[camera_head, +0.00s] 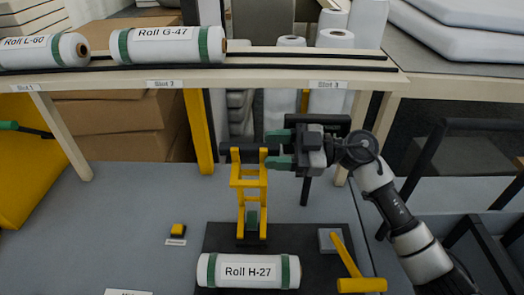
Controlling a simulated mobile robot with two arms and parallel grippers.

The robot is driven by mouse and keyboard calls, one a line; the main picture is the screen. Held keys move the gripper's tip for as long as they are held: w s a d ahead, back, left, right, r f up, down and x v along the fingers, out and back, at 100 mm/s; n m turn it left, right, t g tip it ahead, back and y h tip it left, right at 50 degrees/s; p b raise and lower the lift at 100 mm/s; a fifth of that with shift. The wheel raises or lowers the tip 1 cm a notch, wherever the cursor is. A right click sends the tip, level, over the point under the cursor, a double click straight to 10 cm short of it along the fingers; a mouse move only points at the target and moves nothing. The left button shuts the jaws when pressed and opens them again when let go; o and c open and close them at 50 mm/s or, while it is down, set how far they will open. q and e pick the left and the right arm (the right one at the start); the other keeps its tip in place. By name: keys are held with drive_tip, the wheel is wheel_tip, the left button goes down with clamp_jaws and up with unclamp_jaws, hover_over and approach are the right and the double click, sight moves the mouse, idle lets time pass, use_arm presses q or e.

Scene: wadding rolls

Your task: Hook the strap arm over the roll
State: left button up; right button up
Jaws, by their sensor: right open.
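Roll H-27 (248,271), white with green bands, lies across the black base plate (218,238) at the bottom middle. The strap arm (344,254) looks to be the yellow bar with a crosspiece, tilted up beside the roll's right end and not over it. A yellow upright frame (249,190) with a dark top bar stands behind the roll. My right gripper (279,149) is open, its green fingertips pointing left at the right end of that bar. I cannot tell whether they touch it. My left gripper does not show.
A shelf (240,78) at the back holds Roll G-47 (168,45) and Roll L-60 (42,51). A small yellow block (178,230) sits left of the plate. A dark crate (470,245) stands at the right.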

drive_tip(key=shift+a, duration=1.3)
clamp_jaws()
